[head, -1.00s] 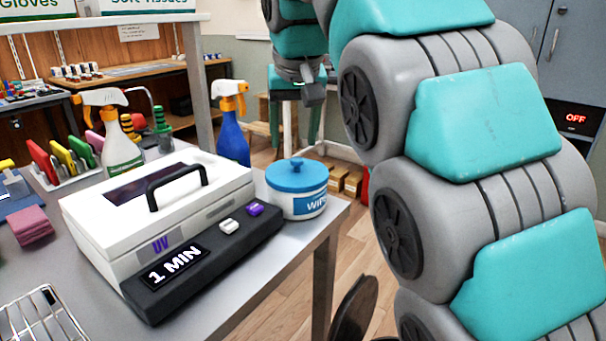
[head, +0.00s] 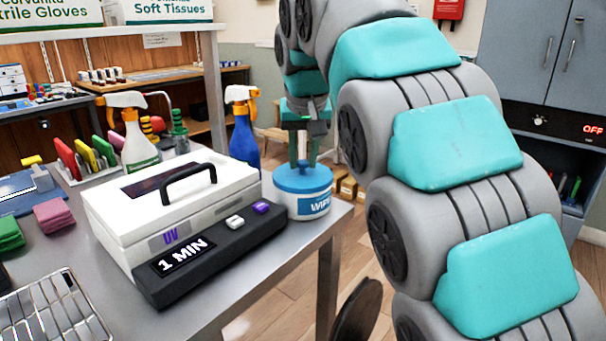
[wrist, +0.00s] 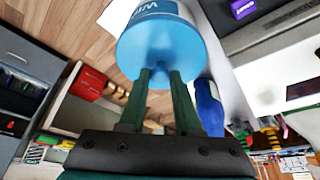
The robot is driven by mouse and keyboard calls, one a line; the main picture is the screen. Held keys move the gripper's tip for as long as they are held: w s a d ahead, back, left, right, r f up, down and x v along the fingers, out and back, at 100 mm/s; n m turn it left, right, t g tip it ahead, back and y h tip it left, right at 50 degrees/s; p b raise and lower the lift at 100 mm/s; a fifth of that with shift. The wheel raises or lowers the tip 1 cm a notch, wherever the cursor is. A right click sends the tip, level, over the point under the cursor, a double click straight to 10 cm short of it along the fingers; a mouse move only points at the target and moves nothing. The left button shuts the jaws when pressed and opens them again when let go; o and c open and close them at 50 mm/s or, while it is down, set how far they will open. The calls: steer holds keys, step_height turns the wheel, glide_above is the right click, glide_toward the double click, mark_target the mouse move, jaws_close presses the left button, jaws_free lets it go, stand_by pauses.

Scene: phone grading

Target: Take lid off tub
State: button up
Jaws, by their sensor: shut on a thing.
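The white wipes tub (head: 301,207) with its blue lid (head: 290,181) stands upright at the right end of the grey table. The lid sits on the tub. My gripper (head: 303,161) points down from above, its two green fingers shut on the lid's knob. In the wrist view the fingers (wrist: 160,78) reach to the middle of the blue lid (wrist: 185,45), and part of the tub's label (wrist: 155,6) shows beyond it. The knob is mostly hidden between the fingers.
A white UV box (head: 130,225) with a black handle stands just left of the tub. A blue spray bottle (head: 243,145) stands close behind. A wire basket (head: 50,315) is at front left. The table's right edge is close to the tub.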

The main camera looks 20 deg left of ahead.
jaws_close()
steer(key=shift+r, duration=0.2)
